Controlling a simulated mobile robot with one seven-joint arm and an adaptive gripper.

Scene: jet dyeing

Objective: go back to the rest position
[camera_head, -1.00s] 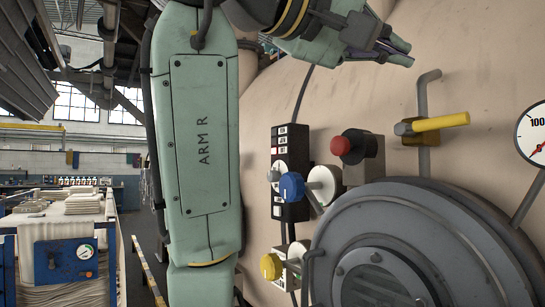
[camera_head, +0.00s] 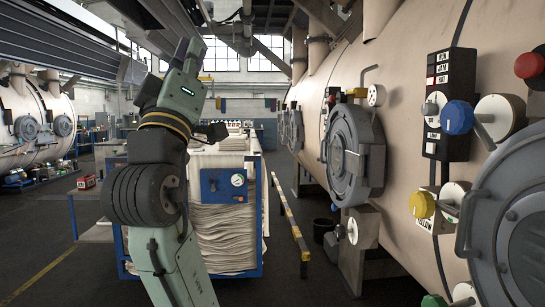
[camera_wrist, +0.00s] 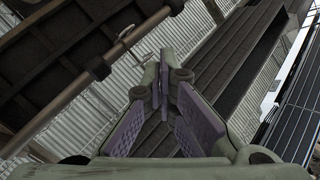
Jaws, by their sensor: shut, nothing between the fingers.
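My arm stands in the left part of the head view, apart from the machines, and its upper end points up. My gripper shows clearly in the wrist view (camera_wrist: 167,75), with its two purple-padded fingers brought together at the tips and nothing between them. The wrist view looks up at beams and corrugated roof panels, with no object near the fingertips.
A dyeing vessel with a round door (camera_head: 352,152) runs along the right. A fabric cart (camera_head: 262,215) stands behind my arm. Open floor lies at the left.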

